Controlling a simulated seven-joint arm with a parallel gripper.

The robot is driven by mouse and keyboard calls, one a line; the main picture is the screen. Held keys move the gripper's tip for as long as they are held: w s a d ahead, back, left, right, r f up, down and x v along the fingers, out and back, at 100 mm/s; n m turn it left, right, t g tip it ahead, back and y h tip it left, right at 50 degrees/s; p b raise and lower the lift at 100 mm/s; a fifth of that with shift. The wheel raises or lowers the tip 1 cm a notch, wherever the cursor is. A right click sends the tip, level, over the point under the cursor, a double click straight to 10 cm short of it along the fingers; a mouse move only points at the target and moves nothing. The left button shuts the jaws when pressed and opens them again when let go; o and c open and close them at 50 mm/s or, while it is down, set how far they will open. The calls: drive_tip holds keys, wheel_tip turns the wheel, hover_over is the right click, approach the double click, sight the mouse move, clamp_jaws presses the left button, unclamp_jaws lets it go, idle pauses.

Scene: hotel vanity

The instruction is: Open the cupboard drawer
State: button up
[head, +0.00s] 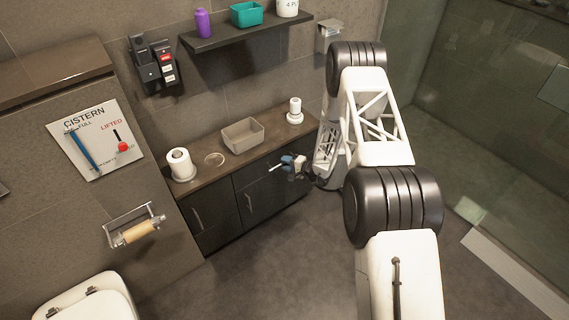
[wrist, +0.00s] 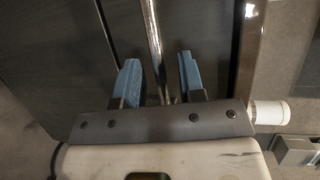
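The dark cupboard (head: 225,212) stands under the counter against the wall. Its right part has a drawer front (head: 254,183) that looks flush with the cupboard. A bar handle (wrist: 153,40) runs lengthwise in the wrist view and passes between the fingers. My gripper (wrist: 158,66) has two blue fingers, spread apart with gaps either side of the bar, so it is open. In the head view, my gripper (head: 285,163) is at the drawer's handle (head: 274,167), which it partly hides. Whether the fingers touch the bar cannot be told.
The countertop (head: 209,177) holds a paper roll (head: 179,165), a glass dish (head: 214,159), a beige bin (head: 243,135) and a white stacked item (head: 295,111). A left door handle (head: 197,219) is on the cupboard. The floor (head: 255,270) before it is clear.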

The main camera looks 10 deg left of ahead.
drive_tip(key=shift+w+a+f, duration=0.1)
drive_tip(key=shift+w+a, duration=0.1)
drive_tip(key=shift+a, duration=0.35)
clamp_jaws()
